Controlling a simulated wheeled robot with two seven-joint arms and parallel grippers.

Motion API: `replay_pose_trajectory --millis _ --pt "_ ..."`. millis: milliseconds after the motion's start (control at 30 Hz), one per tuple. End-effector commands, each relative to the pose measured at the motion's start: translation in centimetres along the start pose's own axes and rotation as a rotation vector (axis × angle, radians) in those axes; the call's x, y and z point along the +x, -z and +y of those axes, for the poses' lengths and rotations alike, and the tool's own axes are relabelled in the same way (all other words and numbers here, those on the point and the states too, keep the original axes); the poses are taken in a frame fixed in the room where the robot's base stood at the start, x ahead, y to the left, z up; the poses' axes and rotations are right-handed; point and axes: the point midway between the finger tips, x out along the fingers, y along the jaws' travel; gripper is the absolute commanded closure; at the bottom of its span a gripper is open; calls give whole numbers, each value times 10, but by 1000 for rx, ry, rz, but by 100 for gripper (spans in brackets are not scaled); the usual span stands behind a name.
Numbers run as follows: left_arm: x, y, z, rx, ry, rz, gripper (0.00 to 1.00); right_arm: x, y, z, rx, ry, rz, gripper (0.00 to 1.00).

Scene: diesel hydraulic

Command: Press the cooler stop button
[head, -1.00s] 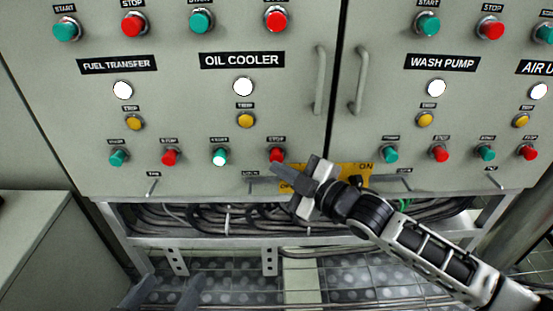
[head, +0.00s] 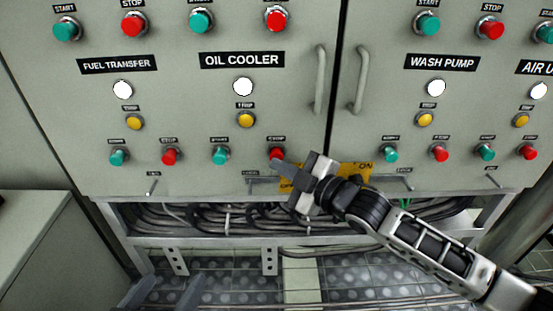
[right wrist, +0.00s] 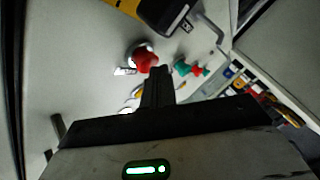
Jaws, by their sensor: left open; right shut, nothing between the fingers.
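The oil cooler section, under its OIL COOLER label (head: 242,60), has a lower row with a green start button (head: 220,155) and a red stop button (head: 277,153). The start button is unlit. My right gripper (head: 277,163) is shut and empty, its tip just below and over the lower edge of the red stop button. In the right wrist view the closed fingers (right wrist: 157,72) end close to the red button (right wrist: 145,58); I cannot tell whether they touch. My left gripper (head: 162,288) is open, low at the left, away from the panel.
The fuel transfer stop button (head: 170,156) is to the left, and wash pump buttons (head: 440,153) are to the right. Door handles (head: 319,82) stick out between the two doors. A yellow label (head: 355,172) is behind my right gripper. Cables (head: 200,216) run below the panel.

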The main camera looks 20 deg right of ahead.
Motion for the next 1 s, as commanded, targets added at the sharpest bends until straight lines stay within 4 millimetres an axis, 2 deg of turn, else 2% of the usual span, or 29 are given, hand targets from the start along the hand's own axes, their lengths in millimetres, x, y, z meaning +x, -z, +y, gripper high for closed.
replay_pose_trajectory --millis 333,633,1000 --pt "-1 2 1 1 -1 1 23 -1 1 0 1 0 -1 100" --pt "-3 13 5 0 0 1 23 -12 9 -7 2 1 -1 100" --pt "-2 12 5 -9 2 2 23 -14 10 -9 1 0 -1 100"
